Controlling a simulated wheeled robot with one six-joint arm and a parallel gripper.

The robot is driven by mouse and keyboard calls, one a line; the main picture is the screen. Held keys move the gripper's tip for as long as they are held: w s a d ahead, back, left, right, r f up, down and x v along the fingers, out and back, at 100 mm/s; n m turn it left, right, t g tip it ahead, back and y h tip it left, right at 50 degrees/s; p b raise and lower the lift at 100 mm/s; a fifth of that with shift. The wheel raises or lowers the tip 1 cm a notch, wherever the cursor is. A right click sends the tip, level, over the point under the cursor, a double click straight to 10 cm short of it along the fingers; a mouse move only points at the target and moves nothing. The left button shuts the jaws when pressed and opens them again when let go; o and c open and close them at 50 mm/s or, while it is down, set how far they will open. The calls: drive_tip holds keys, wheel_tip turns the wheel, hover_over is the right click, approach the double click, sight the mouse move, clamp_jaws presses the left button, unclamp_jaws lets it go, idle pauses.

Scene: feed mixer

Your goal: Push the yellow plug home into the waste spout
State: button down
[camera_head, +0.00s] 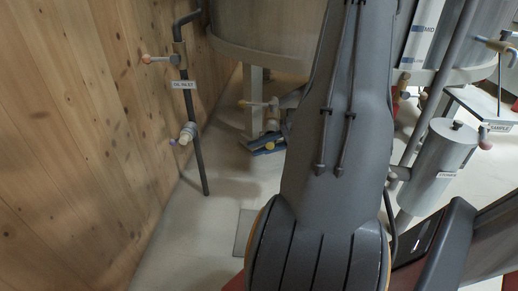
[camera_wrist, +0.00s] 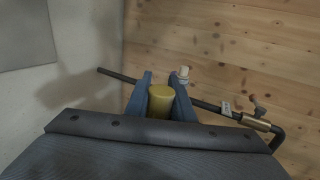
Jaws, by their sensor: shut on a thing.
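The yellow plug (camera_wrist: 159,101) sits between the blue fingers of my gripper (camera_wrist: 161,84) in the wrist view. The fingers are shut on its sides and its round end faces the camera. I cannot tell for sure which fitting is the waste spout. A short pale side fitting (camera_head: 187,132) projects from the dark wall pipe, and a pale fitting also shows just beyond the fingers in the wrist view (camera_wrist: 183,72).
The dark standpipe (camera_head: 199,155) with a valve and label runs along the wooden wall (camera_head: 75,140) at left. A large metal tank (camera_head: 265,25) stands above my gripper. A grey cylinder (camera_head: 440,165) and sample shelf (camera_head: 495,120) are at right. Pale floor lies open between wall and arm.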

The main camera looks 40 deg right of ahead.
drive_tip(key=shift+w+d, duration=0.6)
drive_tip(key=shift+d, duration=0.15)
drive_tip(key=c, duration=1.5)
unclamp_jaws()
drive_tip(key=shift+o, duration=0.2)
drive_tip(key=p+v, duration=0.2)
drive_tip(key=v, duration=0.5)
drive_tip(key=shift+s+d+r, duration=0.2)
drive_tip(key=shift+s+d, duration=0.05)
